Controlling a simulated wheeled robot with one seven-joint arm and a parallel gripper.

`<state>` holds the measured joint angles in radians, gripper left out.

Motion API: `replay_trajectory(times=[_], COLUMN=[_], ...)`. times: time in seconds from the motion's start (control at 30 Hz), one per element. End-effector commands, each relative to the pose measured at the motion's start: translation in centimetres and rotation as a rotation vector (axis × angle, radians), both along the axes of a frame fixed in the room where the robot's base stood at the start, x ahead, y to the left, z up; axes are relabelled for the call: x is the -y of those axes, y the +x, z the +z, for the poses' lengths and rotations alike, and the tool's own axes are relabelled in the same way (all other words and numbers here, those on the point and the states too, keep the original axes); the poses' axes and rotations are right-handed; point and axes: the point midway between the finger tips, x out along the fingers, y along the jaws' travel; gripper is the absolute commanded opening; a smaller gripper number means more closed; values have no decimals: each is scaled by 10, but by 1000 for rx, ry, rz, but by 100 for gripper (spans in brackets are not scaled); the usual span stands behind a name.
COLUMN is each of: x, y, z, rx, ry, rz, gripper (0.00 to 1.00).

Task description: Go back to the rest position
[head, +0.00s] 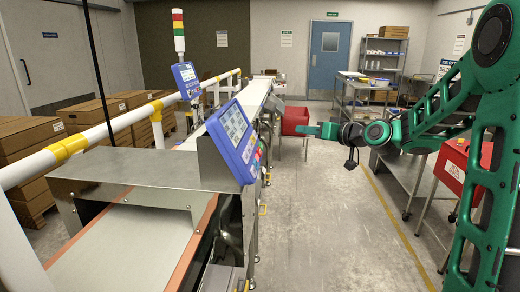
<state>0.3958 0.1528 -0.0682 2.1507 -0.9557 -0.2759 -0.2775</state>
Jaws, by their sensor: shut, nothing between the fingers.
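My arm reaches in from the right side of the head view, green with dark joints. My gripper (305,130) is at its left end, over the open aisle, shut and empty. It points left toward the checkweigher belt line (130,232) and is apart from it. The blue-framed control screen (235,132) stands on the line, left of my gripper. A red bin (294,119) shows behind my gripper, farther down the aisle.
White guard rail (95,136) with yellow joints runs along the belt. Stacked cartons (28,140) stand at left. A red box (455,168) and steel tables (402,176) are at right near my arm. The grey aisle floor (325,230) is clear.

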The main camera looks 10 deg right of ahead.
Motion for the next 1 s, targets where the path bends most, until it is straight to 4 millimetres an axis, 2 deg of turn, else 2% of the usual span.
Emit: replay_trajectory(times=[0.53,0.67,0.77,0.83,0.97,1.0], x=[0,1,7,16,45,54], y=[0,-9,-32,-59,-127,-149], z=[0,-8,-29,-51,-91,-102], rx=[-1,-41,-146,-257,-500,-572], ry=[-1,-31,-94,-153,-239,-256], rz=[-1,-5,-23,-51,-134,-163], gripper=[0,0,0,0,0,0])
